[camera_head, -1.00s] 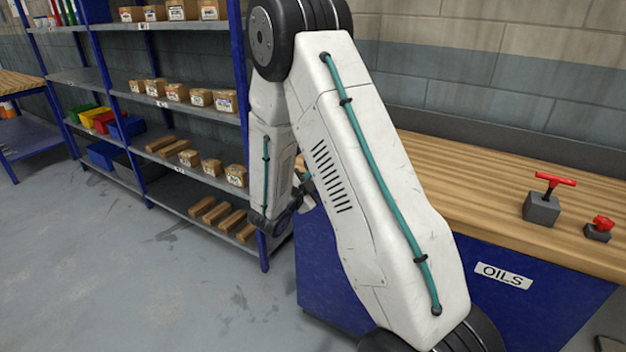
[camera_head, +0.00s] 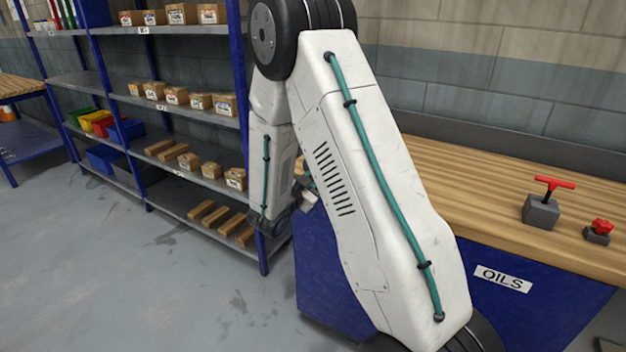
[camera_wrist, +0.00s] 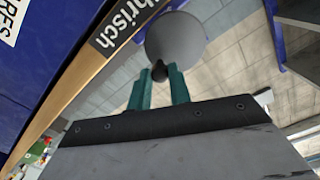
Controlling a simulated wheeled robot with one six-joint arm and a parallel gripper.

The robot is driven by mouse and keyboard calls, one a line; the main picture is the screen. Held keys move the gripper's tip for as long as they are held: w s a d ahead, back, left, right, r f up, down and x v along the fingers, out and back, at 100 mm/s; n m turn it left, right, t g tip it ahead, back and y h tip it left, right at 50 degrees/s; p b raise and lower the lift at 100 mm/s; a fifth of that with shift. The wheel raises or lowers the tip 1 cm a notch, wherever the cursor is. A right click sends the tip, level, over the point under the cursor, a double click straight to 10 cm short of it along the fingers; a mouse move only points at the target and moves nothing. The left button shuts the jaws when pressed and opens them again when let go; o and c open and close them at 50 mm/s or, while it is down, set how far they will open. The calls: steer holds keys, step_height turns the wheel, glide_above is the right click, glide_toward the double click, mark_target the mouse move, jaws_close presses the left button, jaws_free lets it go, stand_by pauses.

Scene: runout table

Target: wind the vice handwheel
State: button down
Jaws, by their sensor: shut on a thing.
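In the wrist view, a round grey disc (camera_wrist: 176,38), which looks like the vice handwheel, stands out from the bench edge. A small dark knob (camera_wrist: 160,71) shows at its near rim. My gripper (camera_wrist: 159,74) has two teal fingers closed on this knob. The fingertips are at the disc's lower edge. The vice body is not clearly visible. In the head view my arm hides the gripper and the handwheel; only a small grey piece shows beside the arm, and I cannot tell what it is.
The wooden bench top (camera_head: 440,170) runs along the wall over a blue cabinet labelled OILS (camera_head: 503,279). A grey block with a red T-handle (camera_head: 543,209) and a small red knob on a block (camera_head: 599,231) stand on it. Blue shelving (camera_head: 248,120) with boxes stands left. Open floor lies in front.

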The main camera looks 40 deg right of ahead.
steer(key=c, duration=1.4)
jaws_free()
steer(key=m, duration=2.5)
jaws_close()
steer(key=shift+w+r+n, duration=0.1)
steer(key=shift+r+n, duration=0.1)
steer(key=shift+n, duration=0.6)
steer(key=shift+w+r+n, duration=0.1)
steer(key=shift+r+n, duration=0.1)
steer(key=shift+n, duration=0.6)
